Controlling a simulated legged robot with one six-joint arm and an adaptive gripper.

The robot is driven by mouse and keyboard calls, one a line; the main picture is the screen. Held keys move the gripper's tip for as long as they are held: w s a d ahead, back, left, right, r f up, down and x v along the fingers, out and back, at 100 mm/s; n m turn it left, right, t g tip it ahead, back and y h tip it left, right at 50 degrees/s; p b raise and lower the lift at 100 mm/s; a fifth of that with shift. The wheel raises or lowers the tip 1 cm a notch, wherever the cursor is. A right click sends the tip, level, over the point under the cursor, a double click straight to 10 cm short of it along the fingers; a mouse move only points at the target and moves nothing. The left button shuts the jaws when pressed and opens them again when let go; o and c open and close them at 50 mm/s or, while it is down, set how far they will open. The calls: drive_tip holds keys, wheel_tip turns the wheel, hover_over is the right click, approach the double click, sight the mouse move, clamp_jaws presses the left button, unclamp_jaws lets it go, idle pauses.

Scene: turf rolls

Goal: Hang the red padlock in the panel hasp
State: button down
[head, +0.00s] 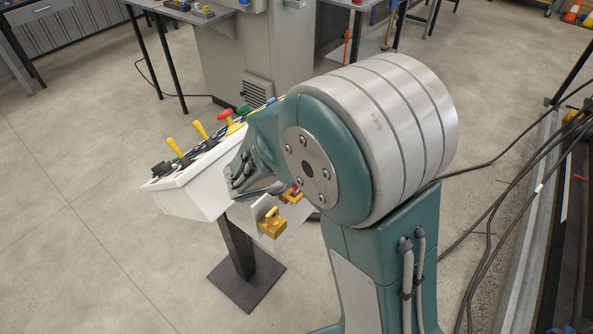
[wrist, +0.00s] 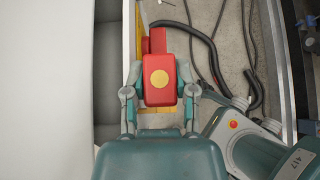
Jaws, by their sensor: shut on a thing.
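The red padlock (wrist: 161,58), a red block with a round yellow disc on its face, is between the two fingers of my gripper (wrist: 161,82) in the wrist view. My gripper is shut on its sides. In the head view my arm hides the gripper and most of the padlock's area; a small red patch shows beside the arm. The white panel (head: 192,196) stands on a dark post at centre left. I cannot make out the hasp clearly. A yellow padlock-like block (head: 272,223) is on the white plate below the panel, with another yellow piece (head: 291,194) partly behind my arm.
Yellow levers (head: 174,147) and red and green knobs line the panel's top. Its square base plate (head: 246,287) rests on the floor. A grey cabinet (head: 245,60) stands behind. Black cables (head: 500,220) lie at right. Floor at left is clear.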

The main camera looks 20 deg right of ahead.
drive_tip(key=shift+f, duration=1.65)
drive_tip(key=shift+c, duration=1.7)
unclamp_jaws()
drive_tip(key=v, duration=1.2)
drive_tip(key=shift+d, duration=0.1)
drive_tip(key=shift+s, duration=0.1)
